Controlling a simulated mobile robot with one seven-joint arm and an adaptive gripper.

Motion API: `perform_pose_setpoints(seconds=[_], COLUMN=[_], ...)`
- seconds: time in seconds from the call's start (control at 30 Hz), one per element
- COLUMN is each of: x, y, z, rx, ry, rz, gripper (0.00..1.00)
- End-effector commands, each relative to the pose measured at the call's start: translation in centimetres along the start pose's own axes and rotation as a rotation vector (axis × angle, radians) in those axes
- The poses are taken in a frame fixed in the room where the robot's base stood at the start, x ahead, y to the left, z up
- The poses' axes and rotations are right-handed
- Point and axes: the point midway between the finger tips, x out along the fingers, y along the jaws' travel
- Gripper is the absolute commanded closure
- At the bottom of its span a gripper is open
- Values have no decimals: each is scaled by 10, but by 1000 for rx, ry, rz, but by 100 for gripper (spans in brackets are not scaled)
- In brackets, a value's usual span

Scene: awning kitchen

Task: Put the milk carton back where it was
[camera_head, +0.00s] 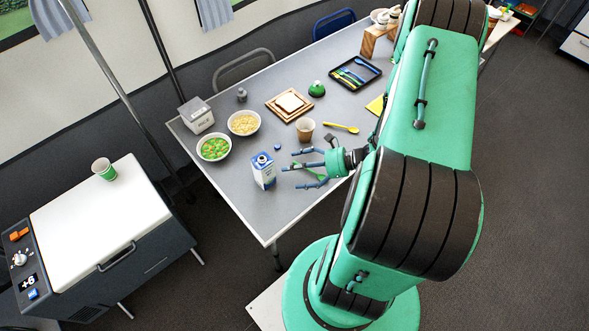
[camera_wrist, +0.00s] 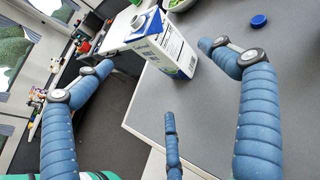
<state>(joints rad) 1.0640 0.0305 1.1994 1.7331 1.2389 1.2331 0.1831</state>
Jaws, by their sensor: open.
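The milk carton (camera_head: 263,171) stands upright near the front left edge of the grey table (camera_head: 262,215). It is white and blue, and its spout has no cap on it. A small blue cap (camera_head: 277,147) lies on the table behind it and also shows in the wrist view (camera_wrist: 259,20). My gripper (camera_head: 290,168) is open just to the right of the carton, with its fingers pointing at it. In the wrist view the carton (camera_wrist: 170,42) is ahead, between the spread blue fingers, and they do not appear to grip it.
A white-topped cooler (camera_head: 88,210) with a green cup (camera_head: 104,169) stands left of the table. Bowls of green salad (camera_head: 214,147) and pale food (camera_head: 244,122), a brown cup (camera_head: 305,129) and a yellow spoon (camera_head: 341,127) are near the carton. The table's front corner is clear.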

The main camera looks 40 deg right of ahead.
Motion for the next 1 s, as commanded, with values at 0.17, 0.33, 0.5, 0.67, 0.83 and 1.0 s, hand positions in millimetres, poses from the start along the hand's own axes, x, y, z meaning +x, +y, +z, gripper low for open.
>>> perform_pose_setpoints(seconds=[0.17,0.33,0.5,0.67,0.83,1.0], x=[0,1,4,7,7,3], y=[0,1,6,18,40,66], z=[0,11,43,89,143,192], rx=[-2,-41,-159,-346,-586,-836], ry=[1,16,63,135,222,307], rz=[1,30,118,248,400,540], gripper=[5,5,5,5,5,5])
